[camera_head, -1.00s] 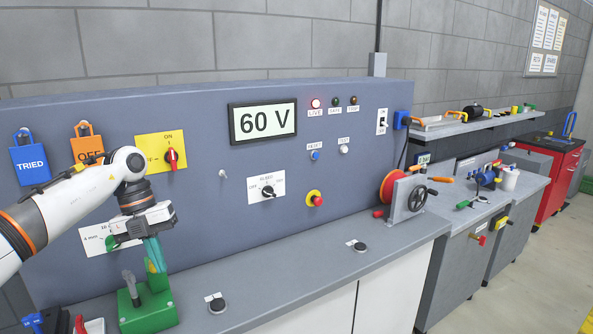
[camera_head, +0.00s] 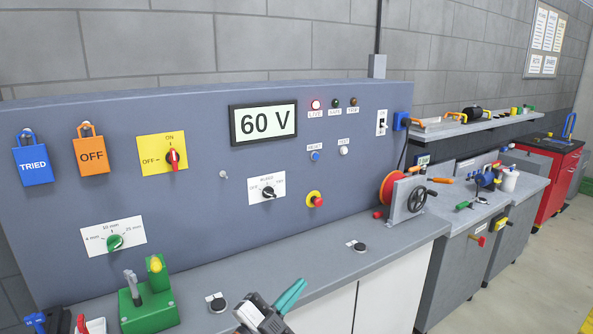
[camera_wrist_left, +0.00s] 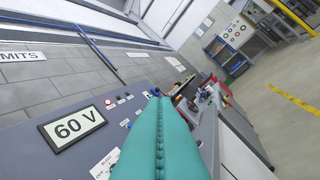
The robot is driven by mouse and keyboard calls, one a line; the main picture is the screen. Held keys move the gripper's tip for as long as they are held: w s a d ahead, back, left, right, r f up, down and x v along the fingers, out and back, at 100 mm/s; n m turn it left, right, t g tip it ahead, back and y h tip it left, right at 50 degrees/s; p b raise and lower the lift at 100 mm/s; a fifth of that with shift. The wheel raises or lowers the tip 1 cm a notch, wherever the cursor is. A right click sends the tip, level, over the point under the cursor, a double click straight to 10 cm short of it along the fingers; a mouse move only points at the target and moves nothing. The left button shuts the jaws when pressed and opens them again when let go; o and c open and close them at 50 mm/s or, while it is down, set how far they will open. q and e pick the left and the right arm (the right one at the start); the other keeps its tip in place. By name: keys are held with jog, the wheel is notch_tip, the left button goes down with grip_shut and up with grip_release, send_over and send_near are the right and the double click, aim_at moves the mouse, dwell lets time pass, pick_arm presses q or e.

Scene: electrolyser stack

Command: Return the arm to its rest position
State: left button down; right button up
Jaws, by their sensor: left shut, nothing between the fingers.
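My left gripper (camera_head: 291,296) shows at the bottom centre of the head view, in front of the bench's front edge. Its teal fingers are shut together with nothing between them, and they point up and to the right. In the left wrist view the closed teal fingers (camera_wrist_left: 160,135) fill the lower middle, with the panel behind them. Most of my left arm is below the head picture. My right gripper is not in view.
The blue-grey panel (camera_head: 215,125) carries a 60 V display (camera_head: 263,122), a red-yellow switch (camera_head: 173,157), a green knob (camera_head: 115,242) and an emergency stop (camera_head: 315,199). A green block with levers (camera_head: 148,312) and a red cable reel (camera_head: 394,188) stand on the grey bench (camera_head: 290,265).

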pick_arm(q)
jog(key=s+a+f+n+g+y, duration=0.2)
jog(key=s+a+f+n+y, duration=0.2)
jog(key=a+f+n+y, duration=0.3)
jog(key=s+a+f+n+g+y, duration=0.1)
jog(key=s+a+f+n+y, duration=0.5)
jog(key=f, duration=0.3)
jog(key=s+a+f+n+g, duration=0.1)
jog(key=s+a+f+g, duration=0.15)
jog(key=s, duration=0.35)
jog(key=s+a+f+n+g, duration=0.1)
jog(key=s+a+f+g, duration=0.2)
jog(key=s, duration=0.4)
jog(key=s+a+f+g, duration=0.2)
jog(key=s+f+g, duration=0.15)
jog(key=s, duration=0.25)
jog(key=s+f+g+b, duration=0.2)
jog(key=s+f, duration=0.1)
jog(key=f, duration=2.6)
jog(key=s+a+f+g, duration=0.1)
jog(key=s+a+f, duration=0.1)
jog(key=s+f, duration=1.3)
jog(key=shift+s+a+y+b, duration=0.25)
jog(key=shift+s+y+b, duration=0.05)
jog(key=shift+y, duration=0.1)
